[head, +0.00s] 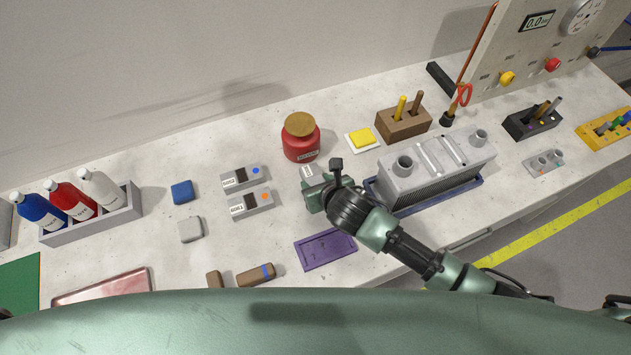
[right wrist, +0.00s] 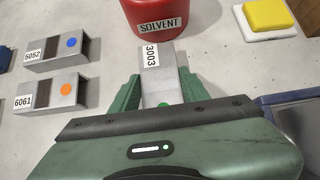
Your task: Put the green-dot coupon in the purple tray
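The green-dot coupon (right wrist: 157,60) is a grey metal block with a white label reading 3003; its green dot is only partly visible beside my gripper. In the head view only its label end (head: 307,171) shows past my gripper. My right gripper (head: 318,186) has its two green fingers (right wrist: 159,92) against both sides of the coupon, with no clear gap. I cannot tell whether the coupon is off the table. The purple tray (head: 326,250) lies empty on the table, just in front of my right gripper. My left gripper is not in view.
A red solvent jar (head: 301,141) stands just behind the coupon. Blue-dot (head: 240,178) and orange-dot (head: 251,203) coupons lie to the left. A grey finned unit (head: 437,172) on a blue tray is to the right. Brown pieces (head: 256,275) lie left of the purple tray.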

